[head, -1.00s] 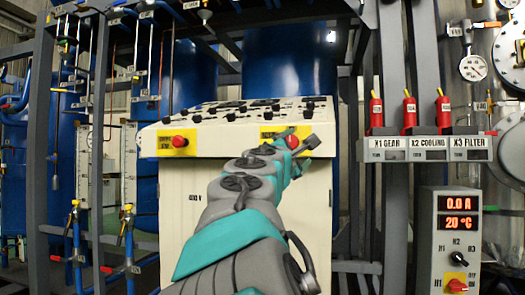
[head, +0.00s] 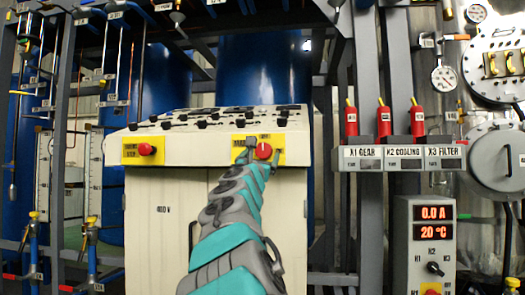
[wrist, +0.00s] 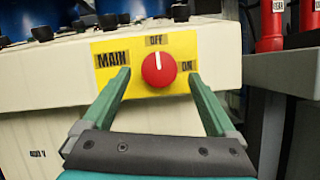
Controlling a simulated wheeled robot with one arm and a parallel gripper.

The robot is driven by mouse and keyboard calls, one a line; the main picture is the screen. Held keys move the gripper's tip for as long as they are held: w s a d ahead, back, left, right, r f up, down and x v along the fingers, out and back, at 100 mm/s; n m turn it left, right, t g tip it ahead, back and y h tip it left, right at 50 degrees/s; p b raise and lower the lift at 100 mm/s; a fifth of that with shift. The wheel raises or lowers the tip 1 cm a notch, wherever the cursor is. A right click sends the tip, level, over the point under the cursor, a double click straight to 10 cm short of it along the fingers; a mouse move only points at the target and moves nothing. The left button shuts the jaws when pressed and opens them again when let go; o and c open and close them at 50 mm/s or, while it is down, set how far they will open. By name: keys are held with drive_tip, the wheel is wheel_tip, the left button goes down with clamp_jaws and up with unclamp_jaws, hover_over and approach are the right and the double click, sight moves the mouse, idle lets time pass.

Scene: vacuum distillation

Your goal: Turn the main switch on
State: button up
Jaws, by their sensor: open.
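The main switch (wrist: 158,70) is a round red knob on a yellow plate (wrist: 126,72) marked MAIN, OFF and ON. Its white mark points up at OFF. In the head view the red knob (head: 264,151) sits at the right of the cream console's front edge. My gripper (wrist: 160,82) is open, with one teal finger on each side of the knob in the wrist view. The fingertips are close to the plate, and I cannot tell whether they touch the knob. In the head view my gripper (head: 262,152) is at the knob.
The cream console (head: 165,225) has several black knobs on its sloped top. Another red button (head: 147,149) is on a yellow plate at its left. A shelf with red plugs (head: 384,120) and a control box (head: 425,235) reading 0.0 A and 20 °C stand to the right.

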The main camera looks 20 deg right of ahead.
sight(264, 151)
drive_tip(key=shift+x, duration=0.75)
drive_tip(key=shift+w+d+r+p, duration=0.15)
drive_tip(key=shift+w+d+p, duration=0.1)
drive_tip(key=shift+w+p, duration=0.1)
drive_tip(key=c, duration=1.4)
drive_tip(key=shift+o, duration=0.2)
